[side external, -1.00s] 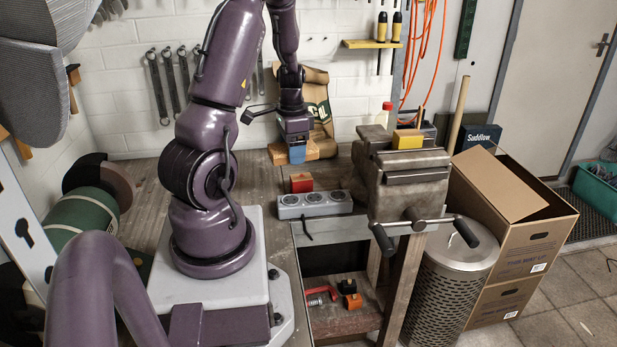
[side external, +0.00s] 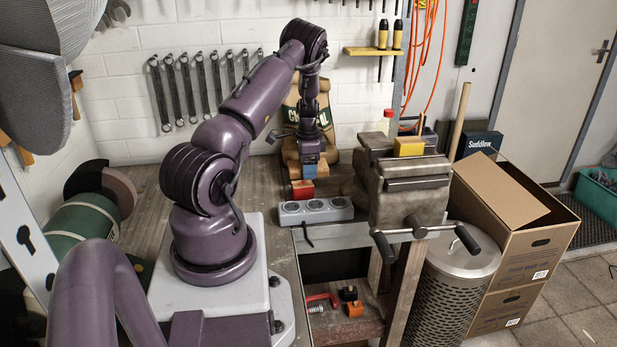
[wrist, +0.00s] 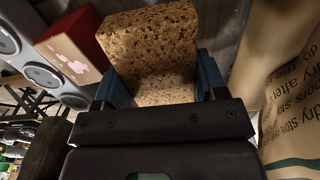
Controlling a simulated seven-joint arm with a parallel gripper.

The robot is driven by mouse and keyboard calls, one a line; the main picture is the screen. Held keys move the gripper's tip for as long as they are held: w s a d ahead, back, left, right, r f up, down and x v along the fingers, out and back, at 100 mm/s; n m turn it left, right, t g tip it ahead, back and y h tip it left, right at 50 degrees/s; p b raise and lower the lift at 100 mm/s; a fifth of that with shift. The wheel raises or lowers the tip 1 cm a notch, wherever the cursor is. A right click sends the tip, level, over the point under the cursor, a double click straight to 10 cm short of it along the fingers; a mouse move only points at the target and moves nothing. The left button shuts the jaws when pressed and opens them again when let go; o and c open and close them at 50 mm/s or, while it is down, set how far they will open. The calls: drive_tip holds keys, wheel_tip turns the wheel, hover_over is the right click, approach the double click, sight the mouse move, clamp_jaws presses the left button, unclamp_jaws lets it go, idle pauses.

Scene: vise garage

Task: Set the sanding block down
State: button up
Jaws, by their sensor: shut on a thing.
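The sanding block (wrist: 155,45) is a speckled tan, cork-like block that fills the middle of the wrist view. My gripper (side external: 309,170) has blue fingers and is shut on it, with one finger on each side of the block in the wrist view. In the side view my gripper hangs low over the bench, just behind a red block (side external: 302,190). The sanding block is hard to make out in that view, and I cannot tell whether its underside touches the bench (side external: 150,210).
A grey power strip (side external: 315,211) lies in front of the red block. The bench vise (side external: 410,195), with a yellow block (side external: 409,146) on it, stands to the right. A paper bag (side external: 327,115) stands close behind my gripper.

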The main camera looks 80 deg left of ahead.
drive_tip(key=shift+w+a+f, duration=0.1)
drive_tip(key=shift+a+f, duration=0.1)
drive_tip(key=shift+f, duration=0.1)
drive_tip(key=shift+w+a+f, duration=0.1)
drive_tip(key=shift+a+f, duration=0.05)
drive_tip(key=shift+f, duration=0.75)
drive_tip(key=shift+a+f, duration=0.1)
drive_tip(key=shift+f, duration=0.75)
drive_tip(key=shift+f, duration=0.15)
drive_tip(key=o, duration=0.9)
wheel_tip(320, 180, up, 12)
drive_tip(key=shift+r, duration=0.15)
